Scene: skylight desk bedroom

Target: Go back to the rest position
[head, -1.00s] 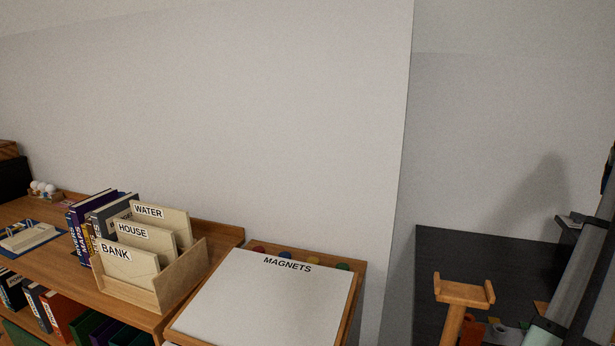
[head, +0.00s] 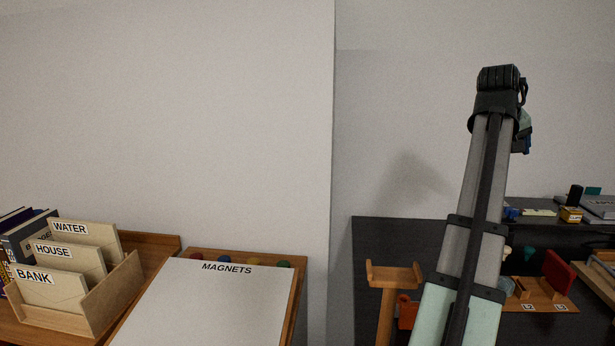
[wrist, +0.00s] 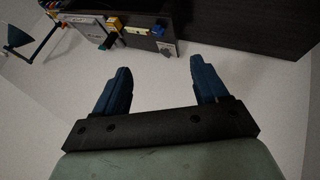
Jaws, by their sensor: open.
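My gripper (wrist: 157,82) shows in the wrist view with its two dark blue fingers spread apart and nothing between them. In the head view my arm rises at the right, in front of the pale wall (head: 430,130). Its end is near the top, and the gripper is mostly hidden behind my own wrist there. The gripper touches nothing that I can see.
At the left stand a wooden file holder (head: 120,290) with labelled folders and a white board (head: 215,305) marked MAGNETS. A wooden stand (head: 393,273) is beside my arm. Dark shelves (head: 540,240) with small items are at the right. The space around the raised arm is clear.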

